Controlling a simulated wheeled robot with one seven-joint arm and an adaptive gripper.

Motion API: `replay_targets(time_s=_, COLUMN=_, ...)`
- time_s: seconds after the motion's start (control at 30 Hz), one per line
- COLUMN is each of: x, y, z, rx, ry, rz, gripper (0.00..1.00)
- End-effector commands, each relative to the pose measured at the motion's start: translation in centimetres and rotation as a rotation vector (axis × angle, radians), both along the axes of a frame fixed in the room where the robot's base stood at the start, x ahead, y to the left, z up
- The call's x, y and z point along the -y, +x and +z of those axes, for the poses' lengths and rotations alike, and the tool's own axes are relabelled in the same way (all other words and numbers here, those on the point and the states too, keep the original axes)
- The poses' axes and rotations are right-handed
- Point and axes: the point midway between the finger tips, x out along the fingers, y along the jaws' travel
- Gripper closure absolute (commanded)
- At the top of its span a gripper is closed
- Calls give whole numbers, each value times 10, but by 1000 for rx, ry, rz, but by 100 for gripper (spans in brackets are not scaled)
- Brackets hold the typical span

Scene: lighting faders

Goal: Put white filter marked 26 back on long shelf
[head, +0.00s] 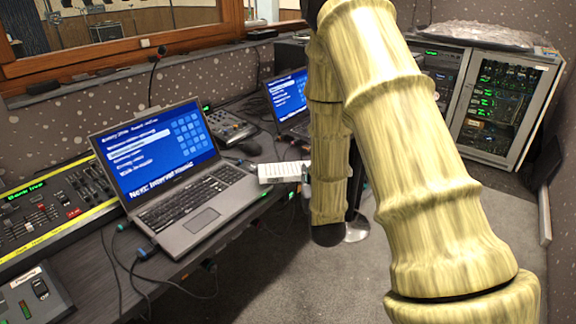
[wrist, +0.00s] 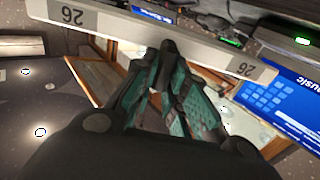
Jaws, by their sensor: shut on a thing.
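The white filter marked 26 (wrist: 115,24) crosses the top of the wrist view as a long pale bar, seen nearly edge-on. Grey end labels reading 26 show upside down at both ends. My gripper (wrist: 168,52) is shut on the filter near its middle, with dark fingers and teal inner parts. In the head view my arm covers much of the middle and right, and I cannot make out the gripper clearly. I cannot pick out the long shelf with certainty in either view.
A laptop (head: 205,218) stands open on the desk, with a fader console (head: 62,205) left of it. A second laptop (head: 288,95) stands farther back. A white ribbed item (head: 284,171) shows by the desk edge. An equipment rack (head: 500,108) stands at right; grey floor (head: 285,270) lies open below.

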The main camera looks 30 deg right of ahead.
Motion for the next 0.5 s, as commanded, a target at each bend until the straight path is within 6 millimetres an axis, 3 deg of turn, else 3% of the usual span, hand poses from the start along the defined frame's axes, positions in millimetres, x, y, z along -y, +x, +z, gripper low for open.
replay_targets(time_s=0.5, x=47, y=91, z=-8, rx=4, ry=-2, rz=1, gripper=100)
